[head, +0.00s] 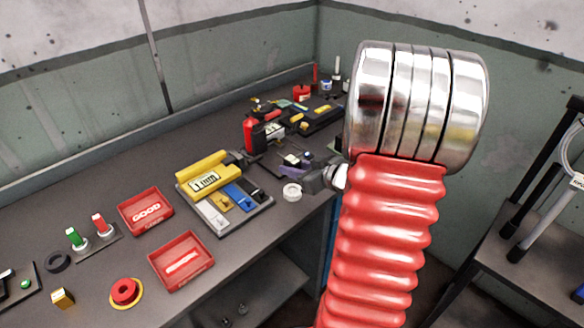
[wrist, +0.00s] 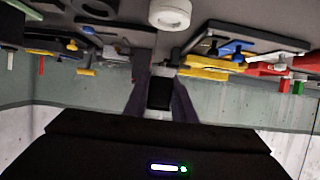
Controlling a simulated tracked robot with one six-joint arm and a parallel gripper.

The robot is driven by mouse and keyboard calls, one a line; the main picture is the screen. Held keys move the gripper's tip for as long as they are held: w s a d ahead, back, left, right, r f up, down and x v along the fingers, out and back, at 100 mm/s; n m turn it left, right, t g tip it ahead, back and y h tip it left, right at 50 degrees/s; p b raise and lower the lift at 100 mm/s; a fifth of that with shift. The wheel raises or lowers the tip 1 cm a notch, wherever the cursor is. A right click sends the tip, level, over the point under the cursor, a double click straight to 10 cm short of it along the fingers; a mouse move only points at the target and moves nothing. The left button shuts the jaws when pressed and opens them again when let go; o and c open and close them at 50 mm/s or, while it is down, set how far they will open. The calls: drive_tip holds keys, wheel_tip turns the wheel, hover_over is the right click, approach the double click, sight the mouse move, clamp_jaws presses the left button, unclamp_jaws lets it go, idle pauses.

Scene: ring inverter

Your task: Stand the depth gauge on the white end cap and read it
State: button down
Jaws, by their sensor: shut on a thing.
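The depth gauge (head: 207,172) is yellow with a pale display and shows left of centre in the head view, over the tool board; I cannot read its figures surely. A yellow bar (wrist: 207,74) beside my fingers in the wrist view looks like its body. My gripper (wrist: 160,92) is shut on a dark part between its two fingers, seemingly the gauge's grip. In the head view my arm hides much of my gripper. The white end cap (head: 292,192) lies on the bench near my gripper, apart from the gauge. It also shows at the top of the wrist view (wrist: 170,13).
The tool board (head: 240,224) carries white, yellow and blue tools. Two red trays (head: 146,212) (head: 181,262) lie left of it, with green and red buttons beyond. A red emergency stop (head: 125,291) is at the front. Dark equipment (head: 318,117) crowds the back corner.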

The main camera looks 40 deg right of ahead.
sight(293, 192)
drive_tip(key=shift+f, duration=2.55)
drive_tip(key=shift+s+f, duration=0.1)
drive_tip(key=shift+f, duration=0.65)
idle(1.6)
drive_tip(key=c, duration=1.4)
unclamp_jaws()
drive_tip(key=v, duration=1.3)
drive_tip(key=shift+s, duration=0.35)
drive_tip(key=shift+r, duration=0.15)
